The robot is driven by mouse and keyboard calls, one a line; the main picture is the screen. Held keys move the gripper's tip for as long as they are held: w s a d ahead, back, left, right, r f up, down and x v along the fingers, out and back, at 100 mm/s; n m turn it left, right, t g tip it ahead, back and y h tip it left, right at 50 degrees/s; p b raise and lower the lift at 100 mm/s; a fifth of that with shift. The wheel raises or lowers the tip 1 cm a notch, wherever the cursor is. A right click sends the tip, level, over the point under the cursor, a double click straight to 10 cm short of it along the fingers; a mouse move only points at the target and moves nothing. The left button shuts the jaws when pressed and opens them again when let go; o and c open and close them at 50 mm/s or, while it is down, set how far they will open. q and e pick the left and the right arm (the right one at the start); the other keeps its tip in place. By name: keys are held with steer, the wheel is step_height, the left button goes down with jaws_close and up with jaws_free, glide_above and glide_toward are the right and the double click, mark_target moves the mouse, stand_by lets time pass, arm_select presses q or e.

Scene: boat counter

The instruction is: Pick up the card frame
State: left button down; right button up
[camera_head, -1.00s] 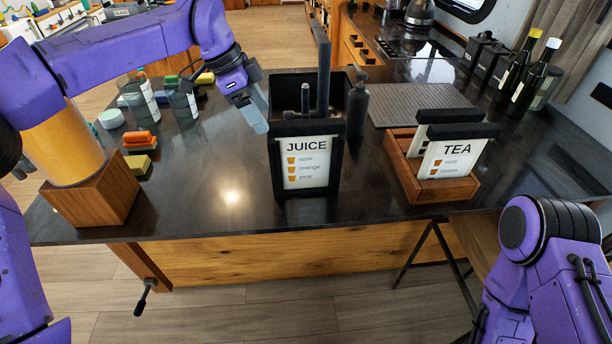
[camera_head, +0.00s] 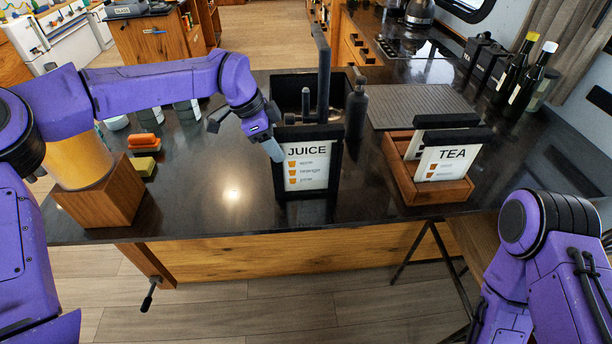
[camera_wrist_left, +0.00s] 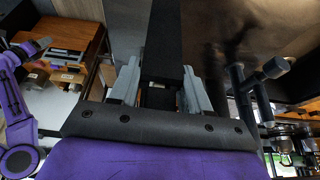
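The TEA card frame (camera_head: 446,160) stands in a wooden tray at right. My left gripper (camera_head: 275,150) is at the JUICE frame's left edge. In the left wrist view my left gripper (camera_wrist_left: 160,88) is open, with a dark upright bar between or just beyond its fingers; contact is unclear. My right arm shows at lower right. A small grey end of a purple arm (camera_wrist_left: 38,46) shows in the wrist view, its fingers unclear.
The wooden tray (camera_head: 430,190) is at right.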

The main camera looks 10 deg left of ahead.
arm_select(q)
steer(key=shift+w+r, duration=0.1)
steer(key=shift+r, duration=0.15)
